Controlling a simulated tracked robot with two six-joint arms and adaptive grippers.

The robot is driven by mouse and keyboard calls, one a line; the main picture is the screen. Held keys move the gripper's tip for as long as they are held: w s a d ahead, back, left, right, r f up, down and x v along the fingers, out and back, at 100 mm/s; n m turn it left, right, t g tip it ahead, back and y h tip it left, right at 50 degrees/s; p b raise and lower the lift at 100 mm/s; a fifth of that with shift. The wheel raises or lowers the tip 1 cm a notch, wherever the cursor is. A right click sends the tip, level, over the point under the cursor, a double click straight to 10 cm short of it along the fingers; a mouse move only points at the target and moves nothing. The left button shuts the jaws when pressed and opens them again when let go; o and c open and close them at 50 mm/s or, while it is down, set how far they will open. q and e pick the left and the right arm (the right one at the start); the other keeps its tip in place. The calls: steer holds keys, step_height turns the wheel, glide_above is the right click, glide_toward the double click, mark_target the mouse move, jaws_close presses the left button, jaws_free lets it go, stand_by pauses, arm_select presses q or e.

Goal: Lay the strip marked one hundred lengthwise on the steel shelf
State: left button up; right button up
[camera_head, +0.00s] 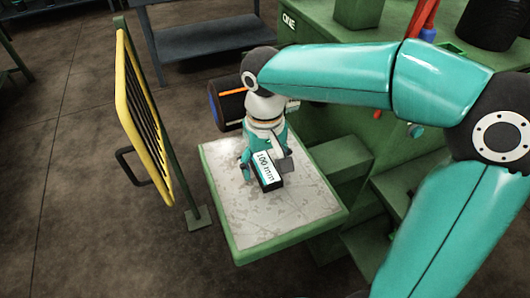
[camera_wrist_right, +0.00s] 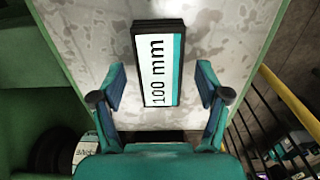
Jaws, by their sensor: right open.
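The strip marked 100 mm (camera_head: 265,168) is a dark block with a white label and a teal edge. It lies on the worn, pale top of the green-edged steel shelf (camera_head: 300,205). In the right wrist view the strip (camera_wrist_right: 158,70) lies between the open fingers of my right gripper (camera_wrist_right: 160,92), with a gap on each side. In the head view my right gripper (camera_head: 262,163) reaches down over the shelf at the strip and partly hides it. My left gripper is not in view.
A yellow rack with black bars (camera_head: 140,115) stands left of the shelf on a green post. A dark cylinder (camera_head: 228,104) is behind the shelf. A green bench (camera_head: 315,30) is at the back right. The front part of the shelf is clear.

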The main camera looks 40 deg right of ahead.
step_height(320, 180, up, 12)
steer(key=shift+f, duration=0.15)
stand_by(0.3)
